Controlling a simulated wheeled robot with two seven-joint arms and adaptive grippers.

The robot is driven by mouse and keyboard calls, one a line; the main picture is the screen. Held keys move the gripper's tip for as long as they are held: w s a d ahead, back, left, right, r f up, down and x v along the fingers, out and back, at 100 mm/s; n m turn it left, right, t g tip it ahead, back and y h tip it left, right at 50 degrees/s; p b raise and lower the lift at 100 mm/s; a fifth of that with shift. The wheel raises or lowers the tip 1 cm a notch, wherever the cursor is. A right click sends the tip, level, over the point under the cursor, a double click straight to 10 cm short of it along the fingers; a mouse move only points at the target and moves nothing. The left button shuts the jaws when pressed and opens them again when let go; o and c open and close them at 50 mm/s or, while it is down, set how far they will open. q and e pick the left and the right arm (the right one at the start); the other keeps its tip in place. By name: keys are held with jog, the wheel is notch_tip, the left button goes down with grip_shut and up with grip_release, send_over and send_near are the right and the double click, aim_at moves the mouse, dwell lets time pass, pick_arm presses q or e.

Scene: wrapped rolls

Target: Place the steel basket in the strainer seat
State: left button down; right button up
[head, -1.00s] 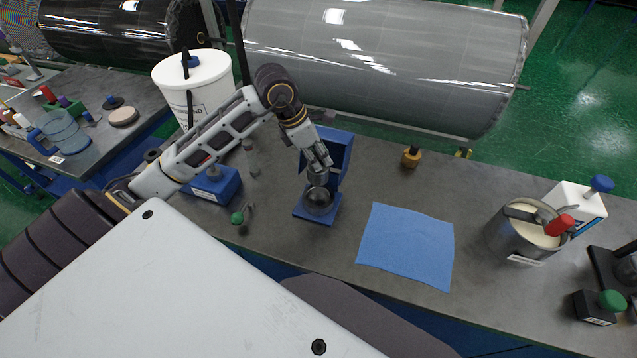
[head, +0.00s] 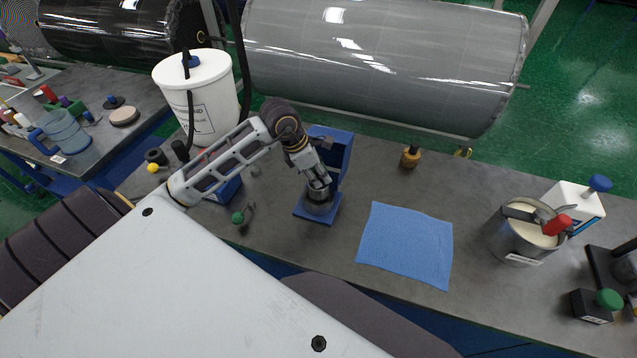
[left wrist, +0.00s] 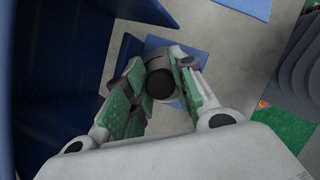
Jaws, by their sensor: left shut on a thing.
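The strainer seat is a blue stand with a tall back (head: 345,150) and a square base plate (head: 328,217). A round steel part (head: 318,208) shows on the plate, under my left gripper (head: 319,187). My left gripper points down and is shut on the steel basket (left wrist: 160,84), which shows dark between the green-padded fingers in the left wrist view. The basket is at the seat's opening, low over the plate. The fingers hide most of it in the head view, so I cannot tell how deep it sits. My right gripper is not in view.
A blue cloth (head: 408,245) lies flat to the right of the stand. A green-knobbed tool (head: 240,217) lies to the left. A white bucket (head: 200,100) stands behind my left arm. A steel pot (head: 520,242) stands at the right. Grey bench around the cloth is clear.

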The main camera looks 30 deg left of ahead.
pick_arm(q)
jog(key=shift+f, duration=2.05)
jog(key=shift+f, duration=0.15)
jog(key=c, duration=1.2)
grip_release()
jog(key=shift+r, duration=0.2)
jog(key=shift+p+v, duration=1.2)
jog(key=shift+v, duration=0.55)
jog(key=shift+p+v, duration=1.95)
jog(key=shift+v, duration=2.3)
jog(key=shift+d, duration=0.1)
